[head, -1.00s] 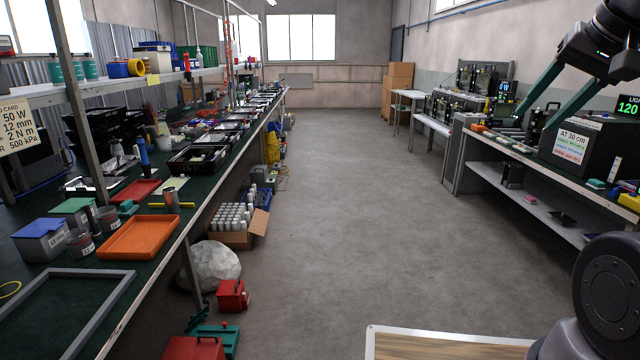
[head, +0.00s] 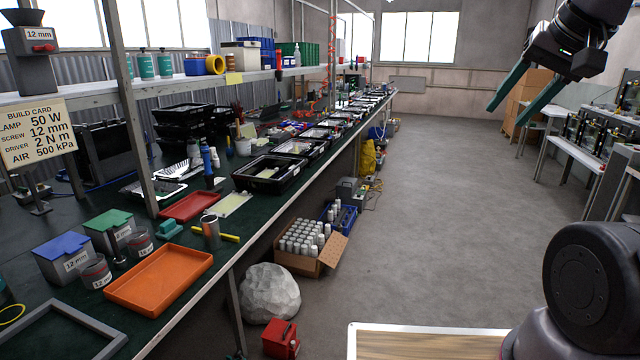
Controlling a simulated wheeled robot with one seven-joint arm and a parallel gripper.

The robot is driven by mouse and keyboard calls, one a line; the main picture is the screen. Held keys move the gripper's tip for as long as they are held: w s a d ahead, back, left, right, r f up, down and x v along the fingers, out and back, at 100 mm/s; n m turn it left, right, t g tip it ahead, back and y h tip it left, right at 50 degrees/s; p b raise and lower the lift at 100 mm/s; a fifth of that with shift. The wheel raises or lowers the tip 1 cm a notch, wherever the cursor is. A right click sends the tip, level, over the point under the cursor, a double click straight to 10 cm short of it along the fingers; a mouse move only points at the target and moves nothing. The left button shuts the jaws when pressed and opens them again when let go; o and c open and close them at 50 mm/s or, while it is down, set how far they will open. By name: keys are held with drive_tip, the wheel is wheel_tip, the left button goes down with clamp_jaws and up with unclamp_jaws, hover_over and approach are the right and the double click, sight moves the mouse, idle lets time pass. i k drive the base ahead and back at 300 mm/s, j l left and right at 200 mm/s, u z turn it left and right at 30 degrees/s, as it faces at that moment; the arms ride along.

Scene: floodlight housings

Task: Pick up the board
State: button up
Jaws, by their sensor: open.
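My gripper (head: 500,121) is at the upper right of the head view, with two teal fingers apart and nothing between them. It is in the air over the aisle, well away from the left workbench (head: 184,330). I cannot tell for certain which thing is the board. A pale flat rectangular piece (head: 231,205) lies on the green bench top, right of a red tray (head: 188,206). Another pale flat piece (head: 267,173) lies inside a black tray (head: 244,181) farther along. More black trays stand beyond, their contents too small to make out.
An orange tray (head: 158,302), lidded blue and green boxes, a grey frame (head: 112,333) and a build card (head: 38,132) are at the near left. A shelf on posts runs above the bench. A carton of cylinders (head: 325,262), a rock (head: 269,293) and a red box are on the floor. The aisle is clear.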

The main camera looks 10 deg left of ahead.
sight(265, 173)
drive_tip(key=i+l+u, duration=0.1)
drive_tip(key=i+u, duration=0.25)
drive_tip(key=i+l+u, duration=0.2)
drive_tip(key=i+u, duration=0.15)
drive_tip(key=i+l+u, duration=0.35)
drive_tip(key=i+l+z, duration=0.3)
drive_tip(key=l+z, duration=0.2)
drive_tip(key=i+l+z, duration=0.35)
drive_tip(key=z, duration=0.15)
drive_tip(key=i+l+z, duration=0.15)
drive_tip(key=i+z, duration=0.2)
drive_tip(key=i, duration=0.35)
drive_tip(key=i+u, duration=0.6)
drive_tip(key=u, duration=0.2)
drive_tip(key=i+j+u, duration=0.15)
drive_tip(key=u, duration=0.35)
drive_tip(key=i+u, duration=0.3)
drive_tip(key=u, duration=0.15)
drive_tip(key=i+u, duration=0.25)
drive_tip(key=u, duration=0.25)
